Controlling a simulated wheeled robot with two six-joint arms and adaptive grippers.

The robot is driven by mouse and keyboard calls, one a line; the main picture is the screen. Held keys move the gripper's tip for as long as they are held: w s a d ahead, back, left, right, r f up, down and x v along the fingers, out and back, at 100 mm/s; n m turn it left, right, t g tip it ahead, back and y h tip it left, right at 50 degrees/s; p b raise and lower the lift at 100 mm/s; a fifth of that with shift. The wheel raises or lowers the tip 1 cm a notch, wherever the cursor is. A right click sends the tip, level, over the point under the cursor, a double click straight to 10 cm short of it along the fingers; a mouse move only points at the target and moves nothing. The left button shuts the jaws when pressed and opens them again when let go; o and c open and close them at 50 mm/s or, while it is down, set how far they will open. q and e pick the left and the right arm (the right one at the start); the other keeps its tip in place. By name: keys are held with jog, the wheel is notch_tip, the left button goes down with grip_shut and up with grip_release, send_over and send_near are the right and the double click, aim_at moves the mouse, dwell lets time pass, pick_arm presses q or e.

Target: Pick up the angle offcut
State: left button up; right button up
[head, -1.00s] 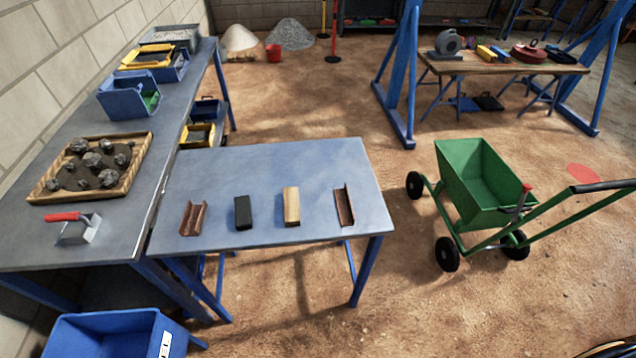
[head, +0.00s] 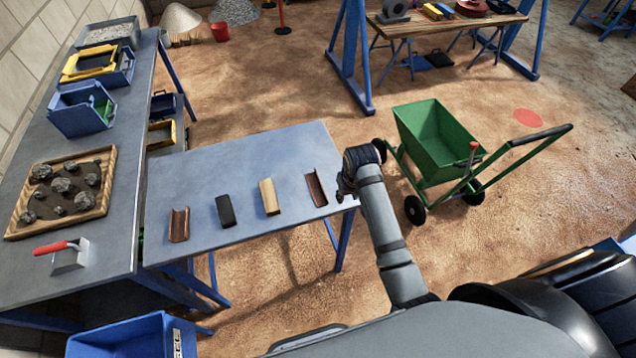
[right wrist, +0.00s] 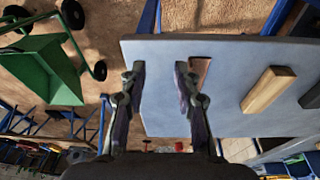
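The angle offcut (head: 316,188) is a rusty brown L-shaped metal piece lying near the right end of the small grey-blue table (head: 262,155). My right gripper (head: 343,190) is just to its right, at the table's right edge. In the right wrist view my right gripper (right wrist: 158,72) is open with nothing between its fingers. There the angle offcut (right wrist: 202,70) shows behind and beside the right finger, partly hidden by it. I cannot tell whether they touch. My left gripper is not in view.
A wooden block (head: 269,197), a dark block (head: 226,211) and a rusty channel-like piece (head: 180,225) lie in a row to the left. A green cart (head: 425,135) stands right of the table. The table's back half is clear.

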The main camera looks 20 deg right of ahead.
send_near(321, 184)
jog(key=f, duration=0.1)
jog(key=w+f+g, duration=0.1)
jog(key=f, duration=0.1)
jog(key=shift+d+f, duration=0.15)
jog(key=shift+d, duration=0.05)
jog(key=shift+w+f+p, duration=0.15)
jog(key=shift+w+f, duration=0.1)
jog(key=shift+f, duration=0.7)
jog(key=shift+w+f+p, duration=0.2)
jog(key=shift+w+f, duration=0.05)
jog(key=shift+f, duration=0.7)
jog(key=shift+w+f+p, duration=0.15)
jog(key=shift+w+f, duration=0.05)
jog(key=shift+f, duration=0.75)
jog(key=shift+c, duration=0.4)
grip_shut()
jog(key=shift+r, duration=0.1)
